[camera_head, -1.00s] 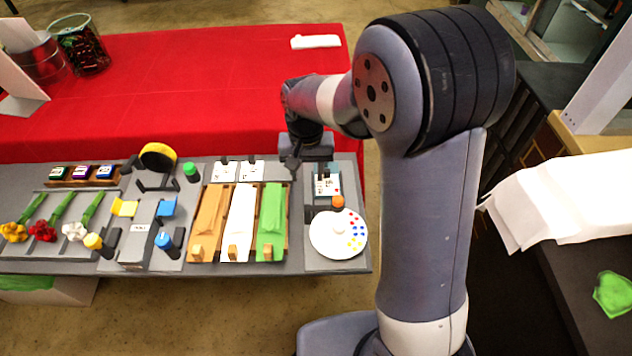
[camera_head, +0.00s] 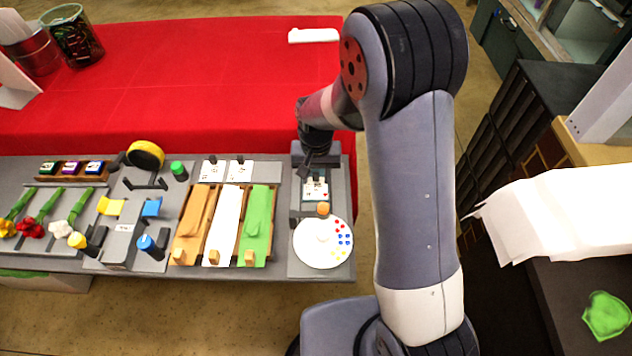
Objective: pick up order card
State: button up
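Two small white cards with printed marks stand side by side at the back of the grey station, a left card (camera_head: 212,171) and a right card (camera_head: 240,171). Another small card (camera_head: 316,190) with dark print and a red spot lies on a teal-edged holder farther right. I cannot tell which is the order card. My gripper (camera_head: 305,173) points down just behind and left of the card on the holder. It looks apart from that card. The fingers are small and dark, so their opening is unclear.
A white round palette (camera_head: 323,243) with paint dots and an orange-topped bottle (camera_head: 323,209) are in front of the holder. Orange (camera_head: 190,222), white (camera_head: 222,225) and green (camera_head: 256,224) wrap strips lie to the left. The red-covered table (camera_head: 200,90) behind is mostly clear.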

grip_shut()
jog(key=shift+r, duration=0.1)
dwell(0.3)
